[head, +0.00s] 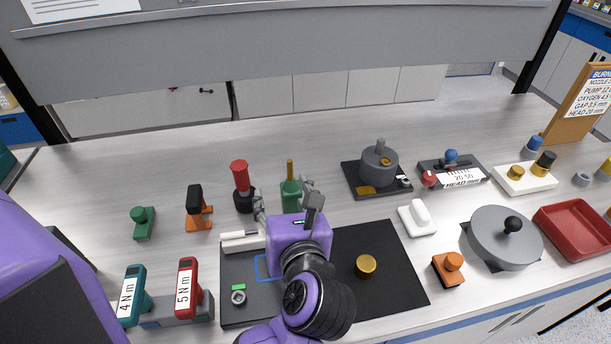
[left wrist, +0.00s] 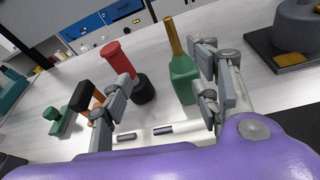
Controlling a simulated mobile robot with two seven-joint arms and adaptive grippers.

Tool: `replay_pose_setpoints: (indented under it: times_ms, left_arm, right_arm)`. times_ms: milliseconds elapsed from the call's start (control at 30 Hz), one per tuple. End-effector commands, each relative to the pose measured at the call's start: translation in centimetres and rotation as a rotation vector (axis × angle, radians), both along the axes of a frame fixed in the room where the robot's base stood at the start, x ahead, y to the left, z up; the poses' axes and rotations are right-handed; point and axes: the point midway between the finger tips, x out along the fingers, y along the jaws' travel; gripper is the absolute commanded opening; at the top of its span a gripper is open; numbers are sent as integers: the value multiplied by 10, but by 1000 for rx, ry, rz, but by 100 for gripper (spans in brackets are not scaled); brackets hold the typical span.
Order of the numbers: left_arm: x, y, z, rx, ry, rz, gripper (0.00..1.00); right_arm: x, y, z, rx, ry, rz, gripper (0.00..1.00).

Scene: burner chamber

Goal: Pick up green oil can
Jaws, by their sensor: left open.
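The green oil can (head: 291,192) stands upright on the bench, with a thin brass spout pointing up. In the left wrist view the can (left wrist: 184,80) shows between my fingers, close beside the right-hand finger. My left gripper (head: 286,203) is open and empty, with its fingers spread on the near side of the can. The gripper also shows in the left wrist view (left wrist: 163,82). The can's lower part is partly hidden by my gripper in the head view. I cannot tell how far the fingertips are from the can. My right gripper is not in view.
A red-topped black item (head: 242,188) stands just left of the can. An orange tool with a black top (head: 196,208) and a green knob block (head: 143,222) stand further left. A dark plate with a grey cylinder (head: 379,165) is to the right. The bench behind the can is clear.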

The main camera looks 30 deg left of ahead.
Motion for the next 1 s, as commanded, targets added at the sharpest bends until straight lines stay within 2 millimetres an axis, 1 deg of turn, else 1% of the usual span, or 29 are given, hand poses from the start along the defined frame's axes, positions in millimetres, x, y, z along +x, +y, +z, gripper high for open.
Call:
replay_pose_setpoints:
  times_ms: [33,67,200,400,467,733,833,1000]
  left_arm:
    - [-2,-6,-9,-71,4,-3,56]
    - [-2,-10,-14,-108,4,-5,56]
    - [0,-17,-24,-183,7,-11,56]
    - [16,-6,-32,-184,7,-12,56]
    - [21,-4,-35,-184,6,-13,56]
    - [52,12,-53,-180,3,-13,56]
    - [58,16,-57,-183,6,-13,56]
    - [59,17,-60,-185,7,-12,56]
  right_arm:
    - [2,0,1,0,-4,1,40]
    - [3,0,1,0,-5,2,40]
    - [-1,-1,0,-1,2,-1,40]
    - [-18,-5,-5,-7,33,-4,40]
    - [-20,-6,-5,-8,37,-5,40]
    - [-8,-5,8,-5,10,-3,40]
    - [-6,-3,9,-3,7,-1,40]
    - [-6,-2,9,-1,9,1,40]
